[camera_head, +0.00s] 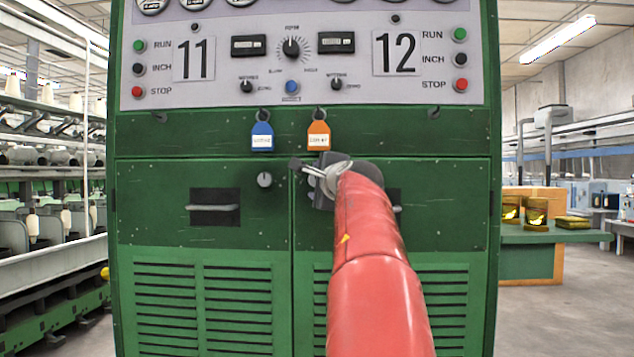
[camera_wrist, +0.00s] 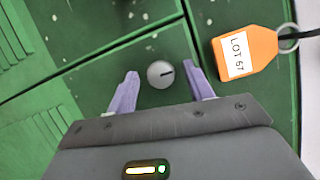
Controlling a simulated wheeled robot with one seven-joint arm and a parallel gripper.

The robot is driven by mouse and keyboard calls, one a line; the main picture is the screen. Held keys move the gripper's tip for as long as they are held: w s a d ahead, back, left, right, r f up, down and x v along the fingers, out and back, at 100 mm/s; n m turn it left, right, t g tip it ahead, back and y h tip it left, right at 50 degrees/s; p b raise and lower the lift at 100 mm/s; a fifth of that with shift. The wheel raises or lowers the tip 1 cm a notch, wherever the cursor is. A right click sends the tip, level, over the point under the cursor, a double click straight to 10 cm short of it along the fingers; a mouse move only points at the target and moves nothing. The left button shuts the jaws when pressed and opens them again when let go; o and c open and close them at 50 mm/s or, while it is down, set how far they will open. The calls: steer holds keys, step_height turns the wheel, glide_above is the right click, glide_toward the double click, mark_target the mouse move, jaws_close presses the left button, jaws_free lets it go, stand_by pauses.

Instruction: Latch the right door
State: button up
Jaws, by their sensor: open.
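The right door (camera_head: 440,230) is a green panel with a slatted lower part, and it looks flush with the frame. Its round grey latch knob (camera_wrist: 160,74) shows in the wrist view, with a dark mark pointing right, on the orange tag's side. My gripper (camera_head: 308,170) is in front of the door's upper left corner and hides this knob in the head view. In the wrist view its two purple fingers (camera_wrist: 158,76) are open, one on each side of the knob. I cannot tell whether they touch it.
An orange tag (camera_head: 318,136) hangs just above my gripper and also shows in the wrist view (camera_wrist: 245,52). A blue tag (camera_head: 262,137) hangs to its left. The left door (camera_head: 205,235) has its own knob (camera_head: 264,180) and a recessed handle (camera_head: 213,208). My arm covers part of the right door's handle.

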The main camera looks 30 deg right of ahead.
steer(key=b+v, duration=0.1)
steer(key=v, duration=0.6)
steer(key=shift+s, duration=0.15)
